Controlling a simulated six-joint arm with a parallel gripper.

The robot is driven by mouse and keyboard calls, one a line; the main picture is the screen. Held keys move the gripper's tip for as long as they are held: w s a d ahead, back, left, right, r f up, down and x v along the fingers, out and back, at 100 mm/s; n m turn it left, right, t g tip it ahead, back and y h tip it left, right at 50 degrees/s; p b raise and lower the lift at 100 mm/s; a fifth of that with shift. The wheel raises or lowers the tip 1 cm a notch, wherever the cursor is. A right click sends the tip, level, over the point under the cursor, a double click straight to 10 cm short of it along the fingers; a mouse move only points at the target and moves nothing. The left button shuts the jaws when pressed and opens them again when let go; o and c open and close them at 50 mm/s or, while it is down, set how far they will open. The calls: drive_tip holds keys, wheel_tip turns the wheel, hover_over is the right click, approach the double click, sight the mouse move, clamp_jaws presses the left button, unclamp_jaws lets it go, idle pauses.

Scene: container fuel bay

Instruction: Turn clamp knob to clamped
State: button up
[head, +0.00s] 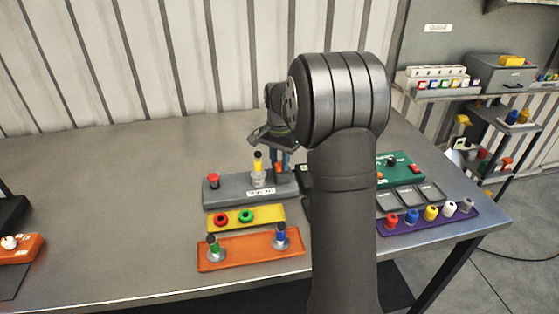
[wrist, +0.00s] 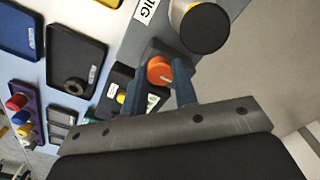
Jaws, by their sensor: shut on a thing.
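The clamp knob is an orange round knob (wrist: 159,71) with a pale mark on its face, in the upper middle of the wrist view. It sits at the right end of the grey jig (head: 226,193). My gripper (head: 281,159) points down over that end of the jig, and its two blue fingers are shut on the knob, one on each side. In the head view the fingers and wrist partly hide the knob (head: 279,169). Beside it, a yellow cylinder with a black top (head: 258,163) stands upright in a grey holder on the jig.
A red button (head: 213,179) is on the jig's left end. In front lie a yellow tray (head: 264,213) with rings and an orange tray (head: 236,255) with two cylinders. A purple tray (head: 420,225) and a green box (head: 404,172) are right of my arm. The table's left middle is clear.

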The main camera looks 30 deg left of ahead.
sight(279, 164)
drive_tip(key=shift+n, duration=0.3)
drive_tip(key=n, duration=1.3)
drive_tip(key=shift+r, duration=0.1)
drive_tip(key=shift+n, duration=2.1)
drive_tip(key=o, duration=1)
wheel_tip(279, 164, up, 17)
drive_tip(key=shift+r, duration=0.2)
